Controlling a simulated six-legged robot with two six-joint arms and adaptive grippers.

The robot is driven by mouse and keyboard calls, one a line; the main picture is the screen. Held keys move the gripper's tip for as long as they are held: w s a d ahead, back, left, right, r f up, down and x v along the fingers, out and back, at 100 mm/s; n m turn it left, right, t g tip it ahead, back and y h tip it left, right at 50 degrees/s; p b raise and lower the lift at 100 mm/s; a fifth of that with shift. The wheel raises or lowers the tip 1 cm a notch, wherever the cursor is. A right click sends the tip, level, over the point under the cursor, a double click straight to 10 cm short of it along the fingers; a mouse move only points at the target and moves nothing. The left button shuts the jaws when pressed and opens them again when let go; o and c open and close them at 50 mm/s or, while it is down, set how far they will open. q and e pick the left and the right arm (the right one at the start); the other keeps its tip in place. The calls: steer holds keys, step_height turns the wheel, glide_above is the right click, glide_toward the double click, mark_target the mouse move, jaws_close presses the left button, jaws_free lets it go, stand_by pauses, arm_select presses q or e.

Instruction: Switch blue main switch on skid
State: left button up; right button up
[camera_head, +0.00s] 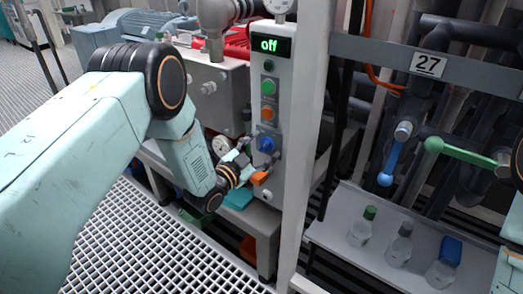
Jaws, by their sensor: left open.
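The blue main switch (266,145) is a round knob low on a narrow grey control panel (285,70) in the middle of the head view. A display (269,45) at the panel's top reads "off" in green. My left gripper (257,162) is just below and left of the blue switch, its fingers apart and empty. Whether a fingertip touches the knob cannot be told. My left arm fills the left of the view. Part of my right arm shows at the right edge; its gripper is not in view.
Green (268,87) and orange (267,113) buttons sit above the switch. A white post stands right of the panel. Further right are pipes with blue (390,165) and green (460,151) valve handles, and a shelf (335,234) with bottles. Grating floor lies at lower left.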

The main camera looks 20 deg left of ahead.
arm_select(q)
steer(key=shift+r, duration=0.1)
steer(key=shift+c, duration=0.5)
steer(key=c, duration=1)
steer(key=shift+c, duration=0.2)
steer(key=shift+n, duration=0.3)
steer(key=n+p, duration=0.1)
steer(key=n, duration=0.3)
steer(key=shift+a+n+p, duration=0.2)
steer(key=shift+n+p, duration=0.1)
steer(key=shift+p, duration=0.1)
steer(key=n, duration=0.3)
steer(key=shift+w+a+n+p, duration=0.1)
steer(key=shift+n+p, duration=0.2)
steer(key=shift+p, duration=0.05)
steer(key=shift+a+n, duration=0.1)
steer(key=shift+n, duration=1.4)
